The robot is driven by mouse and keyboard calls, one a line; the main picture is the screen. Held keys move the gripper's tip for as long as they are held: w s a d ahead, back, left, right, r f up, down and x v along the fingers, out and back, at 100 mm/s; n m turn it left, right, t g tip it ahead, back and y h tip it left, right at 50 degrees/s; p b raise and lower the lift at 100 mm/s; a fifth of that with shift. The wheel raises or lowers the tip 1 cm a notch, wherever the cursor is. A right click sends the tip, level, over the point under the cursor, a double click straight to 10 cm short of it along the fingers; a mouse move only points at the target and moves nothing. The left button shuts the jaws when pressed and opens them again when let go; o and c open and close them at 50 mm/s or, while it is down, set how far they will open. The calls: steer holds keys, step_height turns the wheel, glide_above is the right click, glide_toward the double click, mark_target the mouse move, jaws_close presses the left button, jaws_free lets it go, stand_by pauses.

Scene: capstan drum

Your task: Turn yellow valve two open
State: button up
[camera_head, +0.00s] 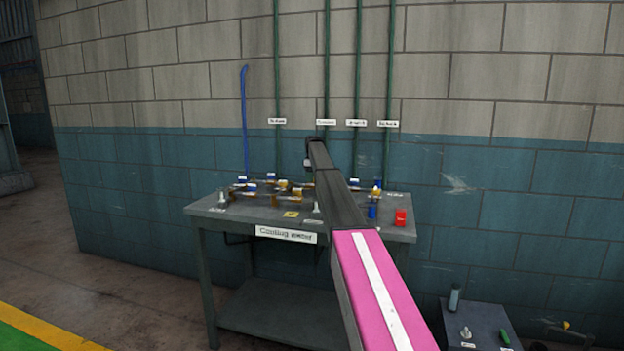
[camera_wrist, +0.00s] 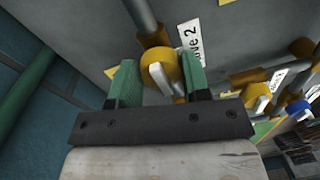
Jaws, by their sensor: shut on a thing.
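In the wrist view, yellow valve two (camera_wrist: 157,68) sits on a grey-brown pipe, beside a white label (camera_wrist: 188,45) that ends in "ve 2". The two green fingers of my gripper (camera_wrist: 158,82) stand on either side of the valve, shut on it. A pale handle part shows between the fingers below the yellow body. The exact handle angle is hard to tell. In the head view my arm reaches over the table and hides the gripped valve.
A grey metal table (camera_head: 225,208) carries pipes and several small valves, with a "Cooling" sign (camera_head: 286,234) on its front. A red object (camera_head: 401,217) stands at its right end. More yellow valves (camera_wrist: 257,97) and a blue one (camera_wrist: 297,108) lie right of my gripper. A block wall stands behind.

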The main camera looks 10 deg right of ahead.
steer(key=o, duration=0.9)
steer(key=r, duration=1)
steer(key=shift+w+d+r, duration=0.25)
steer(key=shift+w+r, duration=0.05)
steer(key=shift+r, duration=0.1)
